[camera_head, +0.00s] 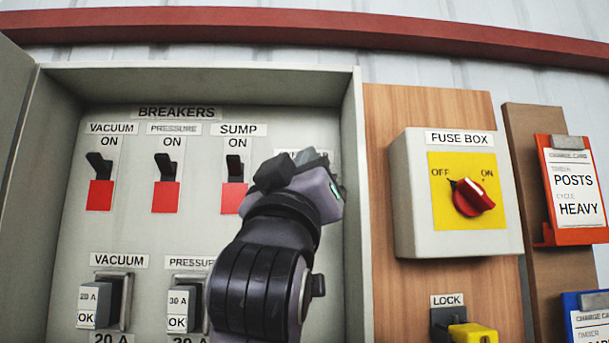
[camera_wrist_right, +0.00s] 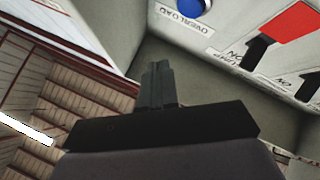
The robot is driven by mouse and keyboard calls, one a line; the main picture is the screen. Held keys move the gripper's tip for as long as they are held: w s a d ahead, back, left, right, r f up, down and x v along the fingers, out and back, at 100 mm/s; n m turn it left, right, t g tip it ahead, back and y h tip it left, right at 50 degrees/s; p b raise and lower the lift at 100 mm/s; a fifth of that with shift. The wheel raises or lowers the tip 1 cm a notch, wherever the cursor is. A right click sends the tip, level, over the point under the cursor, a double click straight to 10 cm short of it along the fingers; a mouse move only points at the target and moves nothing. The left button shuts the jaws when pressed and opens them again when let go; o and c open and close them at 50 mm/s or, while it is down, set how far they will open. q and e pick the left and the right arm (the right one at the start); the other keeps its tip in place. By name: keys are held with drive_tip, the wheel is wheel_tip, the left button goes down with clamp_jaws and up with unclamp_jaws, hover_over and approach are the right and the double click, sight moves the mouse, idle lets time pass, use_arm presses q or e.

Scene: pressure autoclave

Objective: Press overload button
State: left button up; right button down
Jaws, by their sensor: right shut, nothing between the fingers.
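The overload button is a blue round button (camera_wrist_right: 190,7) at the top edge of the right wrist view, partly cut off, with an OVERLOAD label (camera_wrist_right: 186,22) beside it. My right gripper (camera_wrist_right: 158,70) is shut and empty, apart from the button, its fingertips pointing towards the panel below the label in that view. In the head view my right arm and gripper (camera_head: 290,172) reach into the right part of the breaker box (camera_head: 205,75) and hide the button and part of a label there. My left gripper is not in view.
Black breaker switches with red plates, VACUUM (camera_head: 100,180), PRESSURE (camera_head: 166,182) and SUMP (camera_head: 234,180), stand left of my gripper. The box's right side wall (camera_head: 354,200) is close on its right. Farther right is the fuse box (camera_head: 420,235) with a red knob (camera_head: 472,197).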

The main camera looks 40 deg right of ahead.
drive_tip(key=w+d, duration=0.3)
drive_tip(key=w, duration=0.1)
drive_tip(key=shift+w+d, duration=0.15)
drive_tip(key=shift+d, duration=0.2)
idle(0.9)
drive_tip(key=shift+w, duration=0.15)
idle(0.9)
drive_tip(key=shift+w+d, duration=0.2)
drive_tip(key=shift+d, duration=0.05)
drive_tip(key=shift+w+d, duration=0.3)
drive_tip(key=shift+w, duration=0.05)
idle(1.0)
drive_tip(key=shift+s+a, duration=0.55)
drive_tip(key=shift+s, duration=0.1)
